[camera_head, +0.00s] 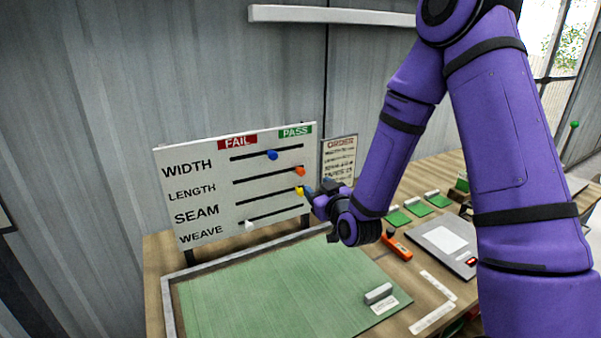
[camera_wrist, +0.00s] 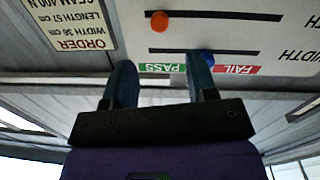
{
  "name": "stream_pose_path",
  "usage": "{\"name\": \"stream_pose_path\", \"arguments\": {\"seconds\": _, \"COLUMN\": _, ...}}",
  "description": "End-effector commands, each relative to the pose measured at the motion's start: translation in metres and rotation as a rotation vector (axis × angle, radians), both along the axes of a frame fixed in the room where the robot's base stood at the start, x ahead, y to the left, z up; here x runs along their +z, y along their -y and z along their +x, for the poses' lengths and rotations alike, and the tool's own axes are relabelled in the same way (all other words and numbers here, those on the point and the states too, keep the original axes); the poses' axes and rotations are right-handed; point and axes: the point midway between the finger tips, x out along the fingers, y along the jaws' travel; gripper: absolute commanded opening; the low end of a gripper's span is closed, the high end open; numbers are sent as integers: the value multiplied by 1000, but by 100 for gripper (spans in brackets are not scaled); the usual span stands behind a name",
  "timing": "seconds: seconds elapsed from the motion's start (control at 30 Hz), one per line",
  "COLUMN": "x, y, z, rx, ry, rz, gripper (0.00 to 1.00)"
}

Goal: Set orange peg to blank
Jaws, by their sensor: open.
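The white board (camera_head: 215,200) has rows WIDTH, LENGTH, SEAM and WEAVE, with slots between a red FAIL label (camera_head: 237,142) and a green PASS label (camera_head: 295,131). The orange peg (camera_head: 300,171) sits near the PASS end of the LENGTH slot. My gripper (camera_head: 311,192) is at the board's right edge, close to the yellow peg (camera_head: 299,190) in this view. In the upside-down wrist view, my gripper (camera_wrist: 162,76) is open and empty. The orange peg (camera_wrist: 160,21) shows beyond the fingertips, apart from them. The blue peg (camera_wrist: 207,57) is partly hidden by one finger.
The blue peg (camera_head: 272,155) is near the middle of WIDTH; the white peg (camera_head: 249,223) is near FAIL on WEAVE. An order sheet (camera_head: 340,160) stands right of the board. A green mat (camera_head: 270,290) lies in front, with a grey block (camera_head: 378,293) on it.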

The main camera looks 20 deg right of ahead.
Motion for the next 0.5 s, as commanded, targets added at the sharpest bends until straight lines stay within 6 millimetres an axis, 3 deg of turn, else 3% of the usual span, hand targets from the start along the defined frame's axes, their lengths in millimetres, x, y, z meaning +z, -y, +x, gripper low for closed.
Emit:
{"name": "stream_pose_path", "arguments": {"seconds": 0.23, "x": -2, "y": -1, "z": 12, "rx": -5, "ry": 15, "rz": 6, "gripper": 52}}
{"name": "stream_pose_path", "arguments": {"seconds": 0.5, "x": -2, "y": -8, "z": 58, "rx": -4, "ry": 14, "rz": 7, "gripper": 52}}
